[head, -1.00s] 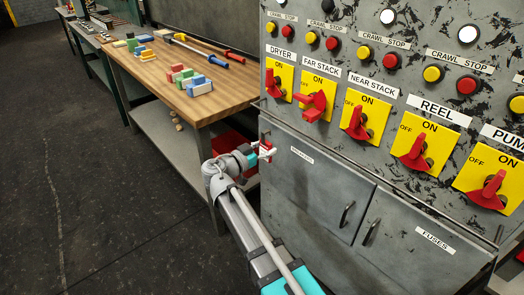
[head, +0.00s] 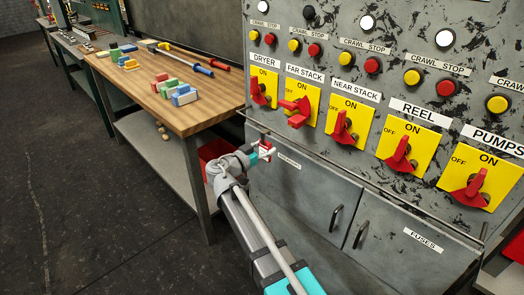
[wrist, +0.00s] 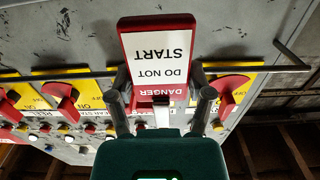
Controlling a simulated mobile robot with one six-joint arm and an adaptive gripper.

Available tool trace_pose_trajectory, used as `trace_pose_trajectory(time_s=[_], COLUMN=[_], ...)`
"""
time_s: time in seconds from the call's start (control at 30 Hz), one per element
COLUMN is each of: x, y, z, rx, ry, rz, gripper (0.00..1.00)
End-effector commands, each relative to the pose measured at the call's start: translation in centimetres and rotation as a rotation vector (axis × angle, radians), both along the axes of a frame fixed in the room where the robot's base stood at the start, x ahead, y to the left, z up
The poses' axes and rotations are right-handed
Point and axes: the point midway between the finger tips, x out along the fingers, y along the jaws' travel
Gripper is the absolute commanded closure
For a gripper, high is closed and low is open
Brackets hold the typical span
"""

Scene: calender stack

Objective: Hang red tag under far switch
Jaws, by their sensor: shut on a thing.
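My gripper (head: 262,152) is shut on the red tag (wrist: 158,50), which reads "DANGER DO NOT START" upside down in the wrist view. In the head view only a small red and white bit of the tag shows at the fingertips, in front of the cabinet's left end and below the switch row. The far switch (head: 297,111), under the "FAR STACK" label, has a red handle turned sideways on a yellow plate. The tag is apart from that switch in the head view. In the wrist view the tag and fingers hide part of the panel.
A thin rail (wrist: 75,73) crosses the panel in the wrist view, passing behind the tag. Other red switches, such as the near switch (head: 342,127), flank the far one. A wooden workbench (head: 200,117) with coloured blocks stands left of the cabinet. The floor (head: 90,210) is clear.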

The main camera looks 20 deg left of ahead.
Motion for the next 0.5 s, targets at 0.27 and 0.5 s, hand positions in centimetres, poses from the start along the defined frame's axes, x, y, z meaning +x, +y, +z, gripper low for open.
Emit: trace_pose_trajectory(time_s=[0.27, 0.5], x=[1.5, 2.8], y=[-0.6, -1.1], z=[0.0, 0.0], rx=[0.0, 0.0], ry=[0.0, 0.0], rz=[0.0, -0.001], gripper=[0.8, 0.8])
